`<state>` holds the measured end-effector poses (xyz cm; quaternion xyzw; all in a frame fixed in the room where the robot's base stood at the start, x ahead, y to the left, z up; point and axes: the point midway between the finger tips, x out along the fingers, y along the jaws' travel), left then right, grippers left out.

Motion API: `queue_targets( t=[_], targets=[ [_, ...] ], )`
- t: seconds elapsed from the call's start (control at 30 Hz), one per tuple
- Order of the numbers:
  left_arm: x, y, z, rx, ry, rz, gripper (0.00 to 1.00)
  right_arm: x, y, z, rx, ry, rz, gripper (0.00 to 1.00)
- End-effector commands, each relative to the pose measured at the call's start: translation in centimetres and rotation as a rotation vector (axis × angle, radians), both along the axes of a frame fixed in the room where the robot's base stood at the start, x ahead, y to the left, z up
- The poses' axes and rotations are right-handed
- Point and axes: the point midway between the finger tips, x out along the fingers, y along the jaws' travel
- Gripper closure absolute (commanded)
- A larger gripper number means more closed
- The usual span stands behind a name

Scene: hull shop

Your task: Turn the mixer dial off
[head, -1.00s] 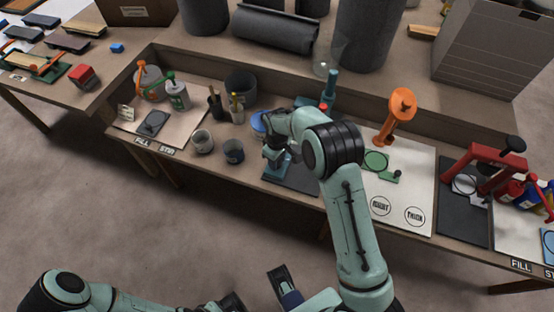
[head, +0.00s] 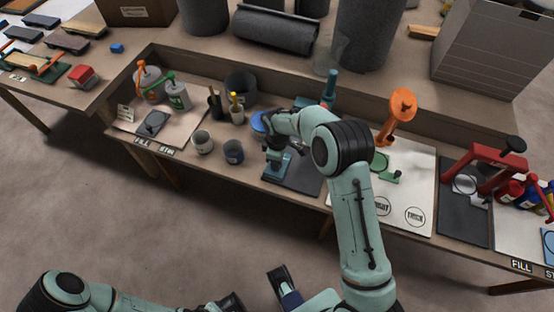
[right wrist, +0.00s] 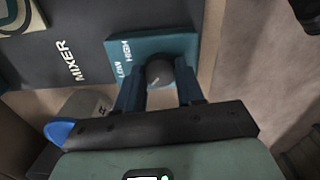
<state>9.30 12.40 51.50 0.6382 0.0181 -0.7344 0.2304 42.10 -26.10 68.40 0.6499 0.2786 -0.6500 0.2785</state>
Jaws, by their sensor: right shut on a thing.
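The mixer is a teal unit (head: 276,168) on a dark mat (head: 308,176) at the middle of the bench. In the right wrist view its teal panel (right wrist: 180,45) reads LOW and HIGH. The dark round dial (right wrist: 159,71) sits at the panel's edge, with a short pale mark on it. My right gripper (right wrist: 159,86) is shut on the dial, one blue finger on each side. In the head view my right gripper (head: 277,151) is over the mixer and hides the dial. My left gripper (head: 232,303) is low at the bottom edge, away from the bench, its jaws unclear.
Cups (head: 203,142) and cans (head: 179,95) stand left of the mixer. An orange lever device (head: 395,118) and a red press (head: 484,165) stand to the right. The floor in front is clear.

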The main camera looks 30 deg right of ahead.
Motion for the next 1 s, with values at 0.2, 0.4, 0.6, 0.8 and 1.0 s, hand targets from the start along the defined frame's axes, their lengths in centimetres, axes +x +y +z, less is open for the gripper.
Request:
queue_targets(
  t=[0.2,0.4,0.6,0.8,1.0],
  targets=[
    [0.0,0.0,0.0,0.0,0.0,0.0,1.0,0.0,-0.1,0.0,-0.001,0.001,0.001,0.59],
    [0.0,0.0,0.0,0.0,0.0,0.0,1.0,0.0,0.0,0.0,-0.001,0.001,0.0,0.37],
    [0.0,0.0,0.0,0.0,0.0,0.0,1.0,0.0,0.0,0.2,-0.001,-0.001,0.0,0.37],
    [-0.1,0.0,0.3,-0.001,0.004,-0.001,1.0,0.1,0.0,2.8,0.0,-0.004,-0.001,0.37],
    [-0.3,0.0,0.7,-0.002,0.011,-0.002,1.0,0.1,0.0,7.5,-0.001,-0.005,-0.001,0.37]
  ],
)
